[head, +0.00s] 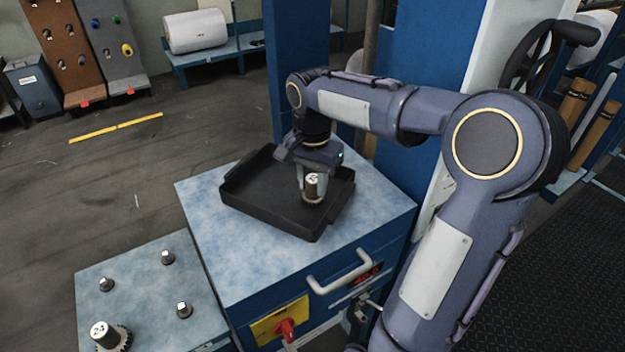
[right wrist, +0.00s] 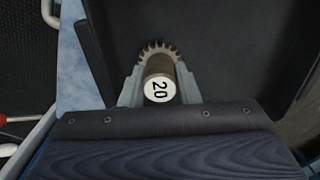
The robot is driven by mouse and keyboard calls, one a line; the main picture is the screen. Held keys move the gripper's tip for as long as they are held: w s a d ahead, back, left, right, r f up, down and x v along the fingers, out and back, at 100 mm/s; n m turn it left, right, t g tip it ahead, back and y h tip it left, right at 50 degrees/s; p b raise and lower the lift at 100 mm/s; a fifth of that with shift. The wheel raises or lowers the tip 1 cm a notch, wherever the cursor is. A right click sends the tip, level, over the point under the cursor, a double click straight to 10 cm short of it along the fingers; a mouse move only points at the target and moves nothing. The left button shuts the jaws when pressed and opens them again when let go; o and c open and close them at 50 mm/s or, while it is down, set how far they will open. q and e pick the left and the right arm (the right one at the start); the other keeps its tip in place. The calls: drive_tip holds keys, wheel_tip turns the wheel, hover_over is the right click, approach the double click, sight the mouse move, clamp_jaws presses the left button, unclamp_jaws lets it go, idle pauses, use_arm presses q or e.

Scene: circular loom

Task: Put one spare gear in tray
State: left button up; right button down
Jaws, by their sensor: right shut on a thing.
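The black tray (head: 262,208) sits on the blue-topped cabinet; its dark floor also fills much of the right wrist view (right wrist: 230,50). My right gripper (head: 312,187) is over the tray, shut on the hub of a spare gear (head: 313,185). In the right wrist view the gear (right wrist: 159,68) is between the fingers, with its toothed rim beyond them and "20" on its round end. The gear is upright within the tray's outline; I cannot tell whether it touches the floor. Another gear (head: 104,335) stands on the lower bench at bottom left. My left gripper is not in view.
The lower bench (head: 140,275) has several short metal pegs, such as one at its back (head: 167,257). The cabinet (head: 235,275) has a front handle (head: 340,272) and a red-and-yellow switch (head: 284,328). A blue column stands behind the tray.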

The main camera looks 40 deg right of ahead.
sight(312, 179)
drive_tip(key=shift+f, duration=0.3)
drive_tip(key=c, duration=1)
unclamp_jaws()
drive_tip(key=shift+r, duration=0.15)
wheel_tip(312, 179, up, 8)
drive_tip(key=shift+f, duration=0.15)
drive_tip(key=shift+s+a, duration=0.1)
drive_tip(key=s+a+n+t, duration=0.1)
drive_tip(key=s+a+n, duration=0.1)
drive_tip(key=s, duration=0.1)
drive_tip(key=s+a+f+n+y, duration=0.1)
drive_tip(key=s+a+n, duration=0.1)
drive_tip(key=s+a+f+n+t, duration=0.1)
drive_tip(key=s+a, duration=0.1)
drive_tip(key=s, duration=0.1)
drive_tip(key=shift+s+a+f+n+t, duration=0.1)
drive_tip(key=shift+s+f+n+t, duration=0.2)
drive_tip(key=shift+s+n, duration=0.1)
drive_tip(key=s+a+f+n+t+y, duration=0.1)
drive_tip(key=s+a+f+n, duration=0.1)
drive_tip(key=s+a+f+n+t+y, duration=0.1)
drive_tip(key=s+a+f+n, duration=0.1)
drive_tip(key=s+f, duration=0.1)
drive_tip(key=s+a+f+n+t, duration=0.1)
drive_tip(key=s+a+f, duration=0.1)
drive_tip(key=s+a, duration=0.1)
drive_tip(key=shift+s+a+f+n+y, duration=0.1)
drive_tip(key=shift+f+n+y, duration=0.1)
drive_tip(key=shift+n+y, duration=0.2)
